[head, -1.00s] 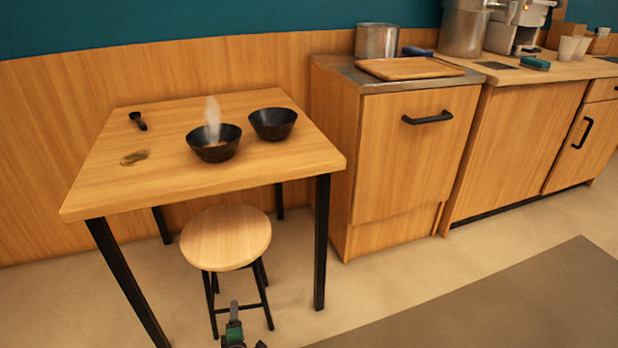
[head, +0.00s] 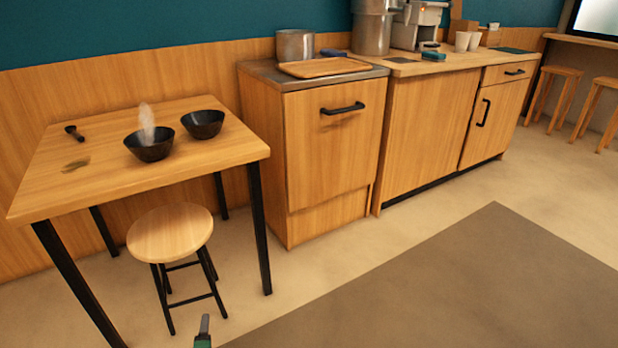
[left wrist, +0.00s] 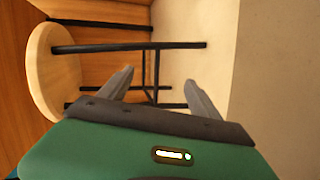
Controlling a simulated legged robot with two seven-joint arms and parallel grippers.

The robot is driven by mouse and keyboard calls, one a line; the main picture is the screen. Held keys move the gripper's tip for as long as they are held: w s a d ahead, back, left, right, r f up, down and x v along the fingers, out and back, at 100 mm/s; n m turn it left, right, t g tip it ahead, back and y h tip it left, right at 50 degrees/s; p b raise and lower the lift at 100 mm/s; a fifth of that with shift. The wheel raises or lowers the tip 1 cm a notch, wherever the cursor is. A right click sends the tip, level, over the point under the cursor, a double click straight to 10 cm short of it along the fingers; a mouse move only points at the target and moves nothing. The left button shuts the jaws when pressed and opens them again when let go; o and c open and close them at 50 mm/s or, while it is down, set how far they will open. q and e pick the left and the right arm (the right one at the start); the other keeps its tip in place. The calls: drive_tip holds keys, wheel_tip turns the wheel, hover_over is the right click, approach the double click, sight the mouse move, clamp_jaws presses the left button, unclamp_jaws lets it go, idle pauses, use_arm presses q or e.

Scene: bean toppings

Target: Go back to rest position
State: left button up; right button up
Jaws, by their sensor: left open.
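My left gripper (left wrist: 158,85) is open and empty in the left wrist view, with its two grey fingers apart and the stool legs beyond them. In the head view only the tip of my left gripper (head: 204,330) shows at the bottom edge, in front of the stool (head: 170,233). The stool's round seat also shows at the left of the left wrist view (left wrist: 50,75). My right gripper is in neither view.
A wooden table (head: 190,172) at left bears a steaming black bowl (head: 149,148), another black bowl (head: 203,122) and a small black utensil (head: 73,132). A cabinet (head: 333,150) and a long counter (head: 425,125) line the wall. The floor with a dark mat (head: 480,290) is clear.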

use_arm(q)
drive_tip(key=s+d+r+m+g+h+p, duration=0.3)
drive_tip(key=d+r+m+g+h+p, duration=0.15)
drive_tip(key=d+r+m, duration=0.8)
drive_tip(key=s+r+m+g+y+p, duration=0.1)
drive_tip(key=s+r+m+g+p, duration=0.2)
drive_tip(key=s+r, duration=0.95)
drive_tip(key=s+r+m+g+p, duration=0.35)
drive_tip(key=s+r, duration=0.65)
drive_tip(key=s, duration=0.6)
wheel_tip(320, 180, up, 36)
drive_tip(key=w+p, duration=0.1)
drive_tip(key=p, duration=3.4)
drive_tip(key=shift+d, duration=0.4)
